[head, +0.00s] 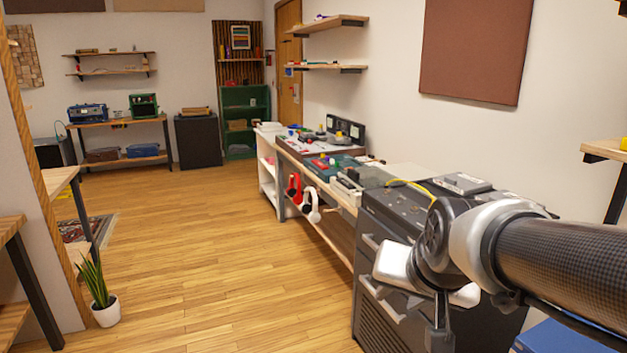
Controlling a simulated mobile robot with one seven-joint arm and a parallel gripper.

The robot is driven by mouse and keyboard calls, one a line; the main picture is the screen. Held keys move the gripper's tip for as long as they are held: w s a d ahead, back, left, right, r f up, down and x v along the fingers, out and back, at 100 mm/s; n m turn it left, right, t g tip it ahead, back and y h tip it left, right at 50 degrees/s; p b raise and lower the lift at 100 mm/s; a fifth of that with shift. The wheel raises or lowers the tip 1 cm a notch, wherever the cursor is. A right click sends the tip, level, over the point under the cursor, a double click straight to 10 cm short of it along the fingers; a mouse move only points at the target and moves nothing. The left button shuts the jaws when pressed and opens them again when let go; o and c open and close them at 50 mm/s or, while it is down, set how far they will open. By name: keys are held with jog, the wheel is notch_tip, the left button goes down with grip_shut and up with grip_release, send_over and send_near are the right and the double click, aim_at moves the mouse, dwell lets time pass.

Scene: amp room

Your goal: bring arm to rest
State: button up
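My arm reaches in from the right edge of the head view, its dark carbon tube leading to a wrist joint. My gripper (440,335) hangs below the wrist at the lower right and points down. It is in front of the dark drawer cabinet (378,290). Its fingertips are small and partly cut off by the bottom edge, so I cannot tell whether it is open or shut. I see nothing clearly held in it.
A long workbench (325,187) with electronic gear runs along the right wall, with red and white headphones (309,203) hanging at its front. A potted plant (107,312) stands on the floor at left. The wooden floor (210,260) between is open. A blue box (560,338) is at lower right.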

jog(key=s+n+g, duration=0.2)
jog(key=s+n, duration=0.1)
jog(key=s, duration=0.8)
notch_tip(320, 180, up, 24)
jog(key=s+p, duration=0.1)
jog(key=p, duration=2.3)
jog(key=shift+r+n, duration=0.2)
jog(key=shift+n, duration=0.1)
jog(key=shift+s+d, duration=0.1)
